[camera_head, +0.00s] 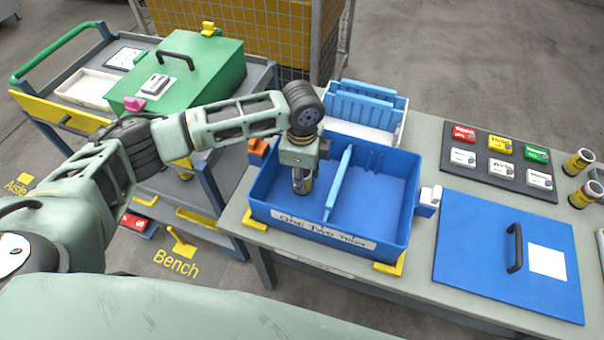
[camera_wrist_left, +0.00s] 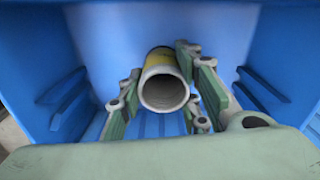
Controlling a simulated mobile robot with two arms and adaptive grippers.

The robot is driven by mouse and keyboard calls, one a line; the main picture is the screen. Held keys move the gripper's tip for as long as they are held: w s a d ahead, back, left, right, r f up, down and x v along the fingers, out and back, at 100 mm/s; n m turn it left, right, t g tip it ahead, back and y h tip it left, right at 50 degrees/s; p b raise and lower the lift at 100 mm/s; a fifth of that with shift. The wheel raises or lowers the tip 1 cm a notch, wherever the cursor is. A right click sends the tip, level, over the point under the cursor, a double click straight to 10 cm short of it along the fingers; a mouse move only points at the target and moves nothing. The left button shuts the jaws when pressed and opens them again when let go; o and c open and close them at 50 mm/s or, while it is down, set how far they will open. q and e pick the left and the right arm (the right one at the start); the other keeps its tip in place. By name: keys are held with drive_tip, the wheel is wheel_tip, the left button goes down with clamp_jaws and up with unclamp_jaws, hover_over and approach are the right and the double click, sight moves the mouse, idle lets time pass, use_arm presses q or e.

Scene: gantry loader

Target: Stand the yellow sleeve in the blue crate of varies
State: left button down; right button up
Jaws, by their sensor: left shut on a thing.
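The blue crate (camera_head: 390,215) stands open on the workbench, with one upright divider (camera_head: 339,183) making a smaller left and a larger right compartment. My left gripper (camera_head: 301,181) points down into the left compartment, shut on the yellow sleeve (camera_head: 303,187). In the left wrist view the sleeve (camera_wrist_left: 164,66) shows its open round end between the fingers of the left gripper (camera_wrist_left: 162,98), inside blue crate walls. The sleeve looks upright; I cannot tell whether its lower end touches the crate floor. My right gripper is not in view.
A blue lid (camera_head: 470,250) with a handle lies right of the crate. Blue dividers (camera_head: 365,105) stand in a white rack behind it. Two more yellow sleeves (camera_head: 577,163) stand at the far right. A cart (camera_head: 90,60) with a green box (camera_head: 190,70) is at the left.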

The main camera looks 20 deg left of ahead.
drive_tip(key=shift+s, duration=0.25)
use_arm(q)
drive_tip(key=c, duration=1.3)
unclamp_jaws()
drive_tip(key=shift+o, duration=0.2)
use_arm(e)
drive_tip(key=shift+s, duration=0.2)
use_arm(q)
drive_tip(key=shift+r, duration=0.45)
wheel_tip(320, 180, up, 11)
drive_tip(key=b, duration=0.2)
drive_tip(key=shift+r, duration=0.15)
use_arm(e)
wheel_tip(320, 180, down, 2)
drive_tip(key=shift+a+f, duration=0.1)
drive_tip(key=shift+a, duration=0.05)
